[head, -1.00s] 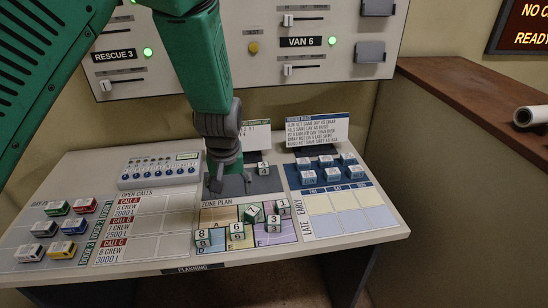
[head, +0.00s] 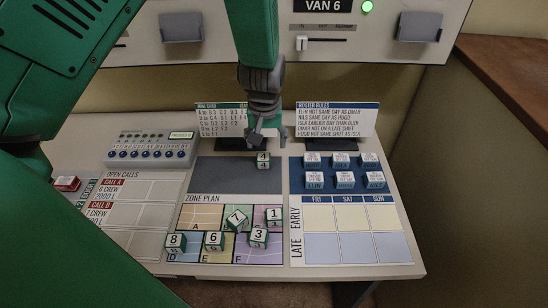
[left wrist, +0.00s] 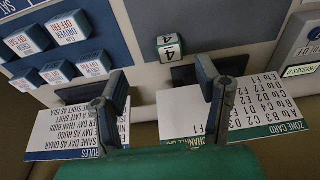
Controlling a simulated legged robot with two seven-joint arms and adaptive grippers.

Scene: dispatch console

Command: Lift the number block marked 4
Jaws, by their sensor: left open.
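The number block marked 4 (head: 263,159) is a small white cube with green sides. It sits near the back right of a dark grey pad (head: 225,178). It also shows in the left wrist view (left wrist: 168,48), upside down, beyond the gap between my fingers. My left gripper (head: 268,138) is just above and behind the block in the head view. In the left wrist view my left gripper (left wrist: 167,80) is open, with its two fingers spread and nothing between them. My right gripper is in neither view.
Several other number blocks, such as 8 (head: 175,243) and 1 (head: 274,215), sit on the coloured zone plan. Name blocks (head: 345,179) stand on the blue pad at right. A zone card (head: 222,122) and a roster rules card (head: 337,120) stand behind. A button box (head: 152,150) is at left.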

